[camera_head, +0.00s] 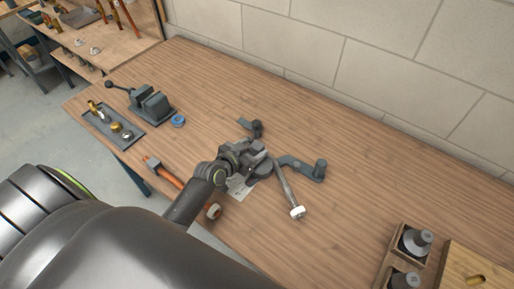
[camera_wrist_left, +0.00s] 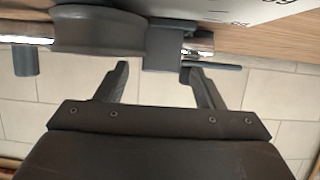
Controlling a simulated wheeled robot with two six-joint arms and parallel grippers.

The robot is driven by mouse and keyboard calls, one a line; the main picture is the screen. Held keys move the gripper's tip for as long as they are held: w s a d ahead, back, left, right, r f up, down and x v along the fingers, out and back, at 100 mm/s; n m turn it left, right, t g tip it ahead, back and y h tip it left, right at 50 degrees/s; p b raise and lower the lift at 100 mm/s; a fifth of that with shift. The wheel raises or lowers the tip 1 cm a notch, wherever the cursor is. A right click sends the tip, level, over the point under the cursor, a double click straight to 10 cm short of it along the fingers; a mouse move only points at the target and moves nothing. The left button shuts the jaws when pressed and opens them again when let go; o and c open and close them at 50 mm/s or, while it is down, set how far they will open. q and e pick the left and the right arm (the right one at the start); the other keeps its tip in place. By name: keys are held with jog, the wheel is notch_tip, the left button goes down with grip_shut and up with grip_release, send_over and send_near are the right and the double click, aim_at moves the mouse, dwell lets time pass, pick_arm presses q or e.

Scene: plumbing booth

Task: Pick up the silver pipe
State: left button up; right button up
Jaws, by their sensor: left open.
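The silver pipe (camera_head: 284,184) is a slim grey-metal length with a pale fitting (camera_head: 297,212) at its near end. Its far end is by a dark clamp-like bench tool (camera_head: 300,167) and my left gripper, which partly hides that area. My left gripper (camera_head: 256,150) is just up-left of the pipe's far end. My right gripper does not show.
A dark vise (camera_head: 151,104), a blue ring (camera_head: 178,120) and a tray of brass fittings (camera_head: 113,127) stand at left. Orange-handled pliers (camera_head: 163,171) lie nearer. A wooden holder (camera_head: 384,270) is at lower right. A block wall (camera_head: 390,70) backs the bench; its right middle is clear.

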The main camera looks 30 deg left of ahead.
pick_arm(q)
jog(key=shift+x, duration=0.8)
jog(key=shift+s, duration=0.1)
jog(key=c, duration=1.3)
